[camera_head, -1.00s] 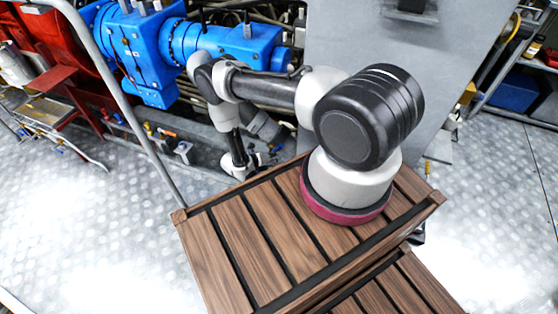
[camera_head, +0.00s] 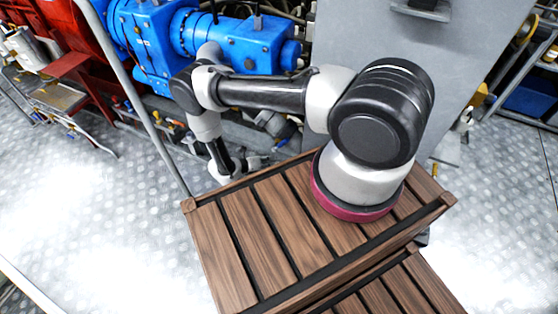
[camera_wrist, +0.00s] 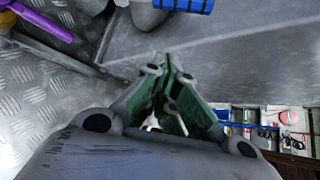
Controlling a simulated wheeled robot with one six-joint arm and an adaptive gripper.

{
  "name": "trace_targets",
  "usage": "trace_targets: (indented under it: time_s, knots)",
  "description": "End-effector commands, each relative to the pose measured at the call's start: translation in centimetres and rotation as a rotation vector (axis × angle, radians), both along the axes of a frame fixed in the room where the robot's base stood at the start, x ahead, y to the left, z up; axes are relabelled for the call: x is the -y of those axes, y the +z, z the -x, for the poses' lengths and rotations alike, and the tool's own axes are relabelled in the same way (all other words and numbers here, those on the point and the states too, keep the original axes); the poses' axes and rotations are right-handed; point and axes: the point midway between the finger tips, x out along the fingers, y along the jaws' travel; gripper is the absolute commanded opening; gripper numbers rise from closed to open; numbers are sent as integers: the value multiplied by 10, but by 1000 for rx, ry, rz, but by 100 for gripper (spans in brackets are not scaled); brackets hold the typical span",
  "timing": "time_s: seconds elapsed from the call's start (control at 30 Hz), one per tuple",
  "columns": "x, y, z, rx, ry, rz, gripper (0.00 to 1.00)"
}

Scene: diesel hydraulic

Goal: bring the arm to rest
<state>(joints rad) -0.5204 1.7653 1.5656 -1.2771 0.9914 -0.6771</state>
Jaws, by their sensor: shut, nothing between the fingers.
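My arm rises from its red-ringed mount on the slatted wooden top and reaches left in the head view, bent down at its far joint. My gripper (camera_wrist: 168,82) shows in the wrist view with its green-lined fingers together and nothing between them. In the head view the arm's end hangs beside the wooden top's far left edge, above the plated floor; the fingertips are too small to make out there.
Blue machinery (camera_head: 245,40) stands behind the arm, with a red structure (camera_head: 75,50) to its left. A handrail (camera_head: 130,90) runs close left of the arm. A grey cabinet (camera_head: 400,45) stands behind the mount. Patterned metal floor (camera_head: 90,215) is open at left.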

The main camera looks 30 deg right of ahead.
Motion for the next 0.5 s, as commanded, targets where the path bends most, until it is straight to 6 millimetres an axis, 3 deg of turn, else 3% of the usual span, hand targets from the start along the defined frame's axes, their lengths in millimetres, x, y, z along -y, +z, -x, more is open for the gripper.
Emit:
trace_targets:
  time_s: [0.43, 0.5]
  knots:
    - [-8, 3, 1, 46, -31, -5, 0]
    - [1, 5, 15, 96, -113, 5, 0]
